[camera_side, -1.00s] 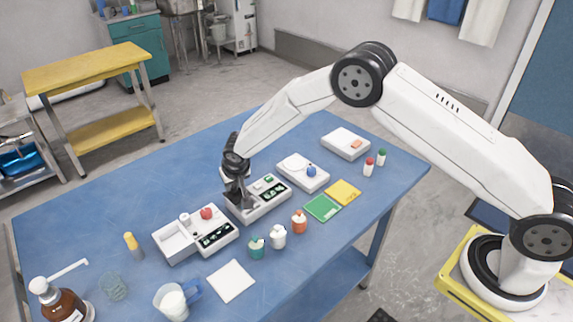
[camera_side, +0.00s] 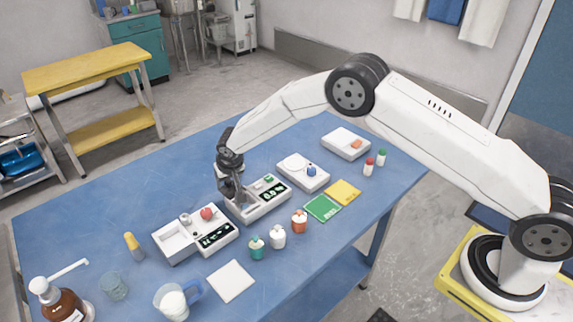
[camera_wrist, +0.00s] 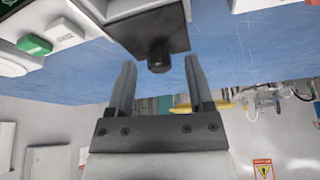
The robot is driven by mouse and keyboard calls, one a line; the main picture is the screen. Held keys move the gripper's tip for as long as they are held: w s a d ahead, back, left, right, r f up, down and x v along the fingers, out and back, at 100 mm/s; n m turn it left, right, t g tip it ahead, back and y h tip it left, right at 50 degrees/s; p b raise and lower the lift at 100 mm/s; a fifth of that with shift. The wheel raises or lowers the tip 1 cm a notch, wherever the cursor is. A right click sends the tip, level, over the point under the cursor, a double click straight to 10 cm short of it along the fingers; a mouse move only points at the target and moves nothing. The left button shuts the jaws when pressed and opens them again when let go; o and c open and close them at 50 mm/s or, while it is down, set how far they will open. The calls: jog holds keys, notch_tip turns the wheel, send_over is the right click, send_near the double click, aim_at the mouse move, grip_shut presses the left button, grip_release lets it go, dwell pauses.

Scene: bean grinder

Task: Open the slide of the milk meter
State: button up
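A white box with a digital display and green buttons (camera_side: 268,201) stands mid-table. I take it for the milk meter, though no readable label shows. The wrist view shows its white and green buttons (camera_wrist: 35,45) at the upper left. A black plate (camera_wrist: 150,22) with a short round black knob (camera_wrist: 159,54) hangs in front of the fingers there; it looks like the slide. My gripper (camera_side: 231,192) is at the box's left end. In the wrist view my gripper (camera_wrist: 159,72) is open, its fingertips either side of the knob with gaps. How far the slide is open cannot be told.
A white box with a red knob (camera_side: 207,213) stands close to the left. A box with a blue knob (camera_side: 311,171) stands to the right. The table's back left is clear.

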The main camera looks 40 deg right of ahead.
jog(key=shift+r, duration=0.15)
jog(key=v, duration=0.7)
jog(key=shift+s+r, duration=0.2)
dwell(0.5)
jog(key=s+d+r, duration=0.2)
jog(key=s+d, duration=0.2)
jog(key=s, duration=0.6)
jog(key=s+d+r+n+g, duration=0.1)
jog(key=s+d, duration=0.3)
jog(key=s, duration=0.6)
jog(key=s+d+r+n, duration=0.1)
jog(key=s+d+r, duration=0.2)
jog(key=s, duration=0.8)
jog(key=shift+d+r+g+y, duration=0.4)
jog(key=shift+d, duration=0.7)
